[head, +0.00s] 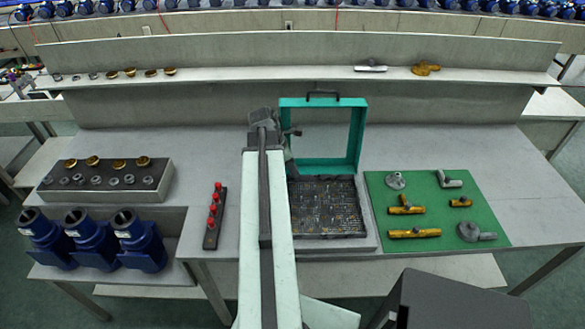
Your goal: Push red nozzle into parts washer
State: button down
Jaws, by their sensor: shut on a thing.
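The parts washer has an upright teal lid frame (323,171), open, behind a dark mesh-bottomed basin (330,207) on the bench. Several red nozzles (213,209) stand in a row on a dark strip (211,240) left of my arm. My arm reaches forward just left of the washer. My gripper (290,140) is at its far end, by the left side of the lid frame, mostly hidden behind my arm. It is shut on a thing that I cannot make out. I see no red at the gripper.
A green mat (430,217) with brass and grey fittings lies right of the washer. A grey block (105,180) with rings and brass parts is at left, behind blue pump housings (92,238). A shelf (250,76) with small parts runs behind. Bench left of the nozzles is clear.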

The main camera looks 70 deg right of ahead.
aim_at(292, 176)
jog(key=shift+f+b, duration=2)
jog(key=shift+f, duration=0.35)
jog(key=shift+f+b, duration=0.3)
jog(key=c, duration=1.2)
grip_release()
jog(key=shift+w+r+p, duration=0.15)
jog(key=shift+r+p, duration=0.7)
jog(key=p+v, duration=0.4)
jog(key=shift+a+r, duration=0.15)
jog(key=shift+w, duration=0.1)
jog(key=p+v, duration=0.7)
jog(key=shift+r, duration=0.35)
